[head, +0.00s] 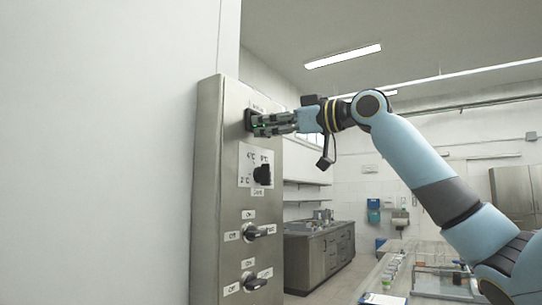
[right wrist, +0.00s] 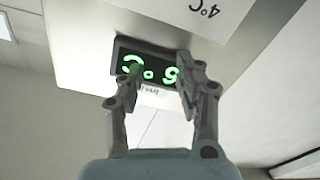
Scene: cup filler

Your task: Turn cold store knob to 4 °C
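The cold store knob (head: 263,174) is black and sits on a white label plate (head: 246,164) on the steel panel, with a 4 °C mark up and left of it. Its pointing direction is too small to tell. My right gripper (head: 262,125) is above the knob, in front of the dark display (head: 248,118). In the right wrist view the gripper (right wrist: 158,76) is open and empty, with its fingers apart over the display (right wrist: 150,68). The green digits appear upside down and are partly covered. The knob is outside this view; a 4 °C label (right wrist: 203,9) shows. My left gripper is not in view.
Two lever switches, the upper (head: 257,232) and the lower (head: 252,282), marked On and Off, stick out below the knob. A white wall (head: 100,150) fills the left.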

